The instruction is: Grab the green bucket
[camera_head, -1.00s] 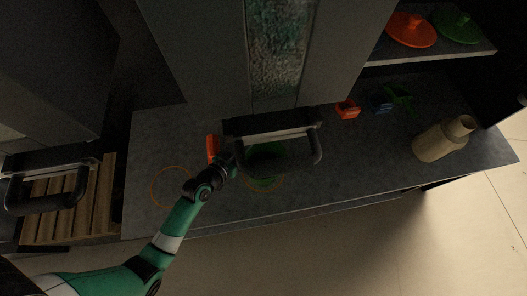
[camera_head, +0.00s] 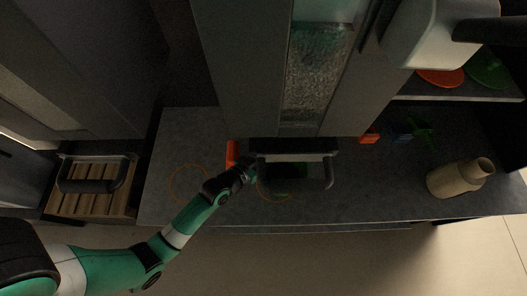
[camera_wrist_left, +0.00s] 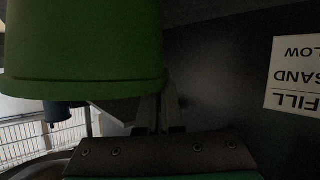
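The green bucket (camera_head: 290,170) stands on the grey counter under a dark handle bar, which hides much of it. My left gripper (camera_head: 250,168) is at the bucket's left side. In the left wrist view the bucket (camera_wrist_left: 85,45) fills the upper left, with its rim toward the bottom of the picture. The two left fingers (camera_wrist_left: 158,113) lie close together at the rim's right end. I cannot tell whether the bucket wall is between them. My right gripper is not in view.
A dark handle bar (camera_head: 293,146) overhangs the bucket. A pale boxy shape (camera_head: 430,35) covers the upper right. A wooden slatted rack (camera_head: 95,199) is at the left.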

